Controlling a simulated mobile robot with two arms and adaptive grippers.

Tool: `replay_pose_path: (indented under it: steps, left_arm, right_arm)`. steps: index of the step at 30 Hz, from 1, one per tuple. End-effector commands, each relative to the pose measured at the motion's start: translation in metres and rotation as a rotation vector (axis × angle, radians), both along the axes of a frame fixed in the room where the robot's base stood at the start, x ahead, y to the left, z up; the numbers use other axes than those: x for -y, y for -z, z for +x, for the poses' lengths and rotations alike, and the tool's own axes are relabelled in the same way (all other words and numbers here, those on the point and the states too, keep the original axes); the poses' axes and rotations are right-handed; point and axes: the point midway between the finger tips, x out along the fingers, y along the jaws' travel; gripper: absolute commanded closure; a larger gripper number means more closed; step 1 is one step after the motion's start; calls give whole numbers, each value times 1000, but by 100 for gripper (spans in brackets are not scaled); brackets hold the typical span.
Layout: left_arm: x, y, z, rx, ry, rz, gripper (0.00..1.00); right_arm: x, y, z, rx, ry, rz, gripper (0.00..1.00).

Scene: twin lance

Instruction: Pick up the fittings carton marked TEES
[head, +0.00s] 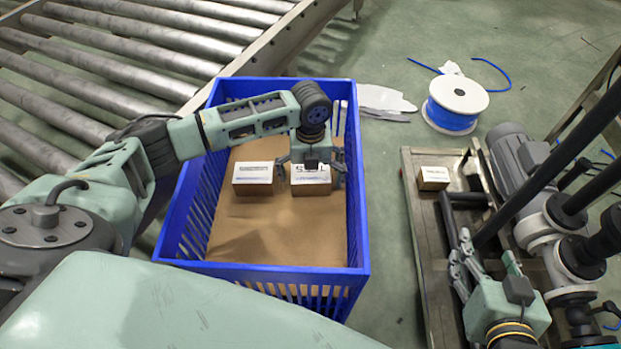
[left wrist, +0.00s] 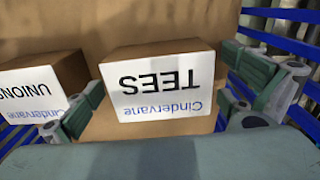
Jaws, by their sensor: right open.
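The TEES carton (head: 311,187) is a small brown box with a white label, in the blue crate (head: 361,235). In the left wrist view the TEES carton (left wrist: 160,82) shows its label upside down, between my fingers. My left gripper (head: 311,172) reaches down over it from above, open, with one finger on each side. In the left wrist view my left gripper (left wrist: 163,85) has its fingertips close to the carton's sides; contact cannot be told. My right gripper (head: 463,258) is open and empty over the cart at the right.
A UNIONS carton (left wrist: 40,90) stands just left of the TEES carton; the head view shows this UNIONS carton (head: 252,179) too. Crate walls surround both. Another small carton (head: 433,178) sits on the metal cart (head: 428,222) beside a pump. A roller conveyor (head: 120,55) runs behind. A blue spool (head: 455,103) lies on the floor.

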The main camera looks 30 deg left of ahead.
Motion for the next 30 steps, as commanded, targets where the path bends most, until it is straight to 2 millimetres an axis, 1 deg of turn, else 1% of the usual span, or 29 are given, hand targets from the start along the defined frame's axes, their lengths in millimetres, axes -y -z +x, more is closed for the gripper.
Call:
replay_pose_path:
  steps: [1, 2, 19, 30]
  left_arm:
    - [0, 0, 0, 0, 0, 0, 4]
    - [0, 0, 0, 0, 0, 0, 7]
    - [0, 0, 0, -1, 0, 1, 57]
    - [0, -4, 0, 1, 0, 1, 58]
  right_arm:
    - [0, 0, 0, -1, 0, 0, 38]
    - [0, 0, 0, -1, 0, 0, 38]
    - [0, 1, 0, -2, 0, 0, 38]
    - [0, 2, -2, -18, 0, -4, 38]
